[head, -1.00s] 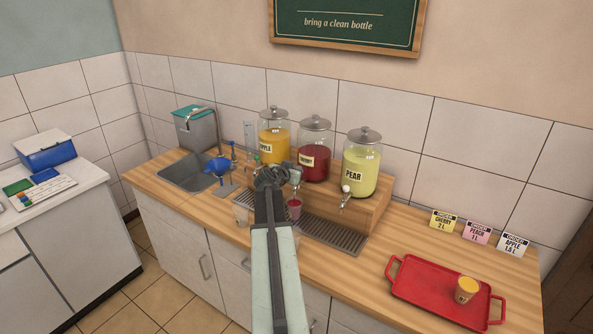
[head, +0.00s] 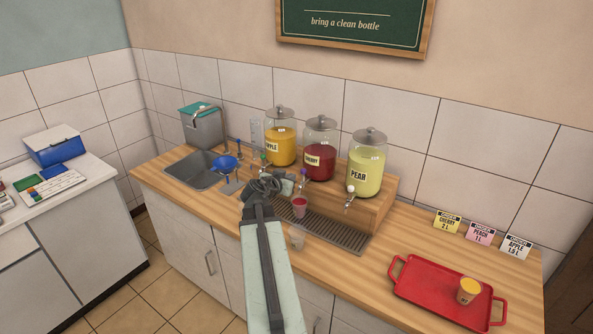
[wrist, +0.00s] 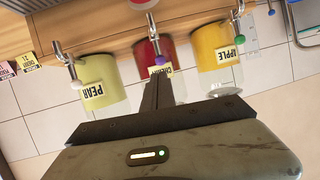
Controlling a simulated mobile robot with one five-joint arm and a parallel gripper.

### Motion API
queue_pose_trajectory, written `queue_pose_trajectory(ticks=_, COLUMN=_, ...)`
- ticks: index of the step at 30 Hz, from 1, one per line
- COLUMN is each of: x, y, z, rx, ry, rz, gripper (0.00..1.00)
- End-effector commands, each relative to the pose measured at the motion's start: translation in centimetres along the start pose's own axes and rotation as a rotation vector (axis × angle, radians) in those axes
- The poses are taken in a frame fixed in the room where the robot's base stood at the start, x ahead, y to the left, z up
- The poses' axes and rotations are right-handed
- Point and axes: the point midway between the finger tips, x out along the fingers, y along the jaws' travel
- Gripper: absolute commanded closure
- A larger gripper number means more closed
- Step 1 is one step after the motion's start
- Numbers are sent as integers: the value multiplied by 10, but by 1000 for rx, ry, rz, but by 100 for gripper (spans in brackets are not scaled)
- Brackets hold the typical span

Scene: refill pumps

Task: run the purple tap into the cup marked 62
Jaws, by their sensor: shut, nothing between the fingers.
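The purple tap (head: 304,172) is on the front of the cherry jar (head: 320,162). It also shows in the upside-down wrist view (wrist: 160,62), close to my gripper's fingers. A cup with red drink (head: 300,207) stands below it on the drip grate. An empty-looking clear cup (head: 296,238) stands nearer the counter's front edge. I cannot read a number on either cup. My gripper (head: 288,184) is shut and empty, just left of the purple tap. In the wrist view its fingers (wrist: 157,92) overlap the cherry jar.
The apple jar (head: 280,148) and pear jar (head: 366,172) flank the cherry jar, each with its own tap. A red tray (head: 430,292) at right holds a filled orange cup (head: 468,290). A sink (head: 196,170) and blue funnel (head: 225,164) are at left.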

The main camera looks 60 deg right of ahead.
Motion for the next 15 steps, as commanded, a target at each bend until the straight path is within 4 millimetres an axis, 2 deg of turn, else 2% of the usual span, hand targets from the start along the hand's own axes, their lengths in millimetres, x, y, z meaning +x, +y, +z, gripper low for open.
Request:
queue_pose_trajectory(ticks=1, x=-13, y=1, z=2, rx=-2, ry=0, rz=-2, gripper=100)
queue_pose_trajectory(ticks=6, x=-32, y=0, z=7, rx=-1, ry=0, rz=-1, gripper=100)
queue_pose_trajectory(ticks=15, x=-36, y=0, z=9, rx=-1, ry=0, rz=0, gripper=100)
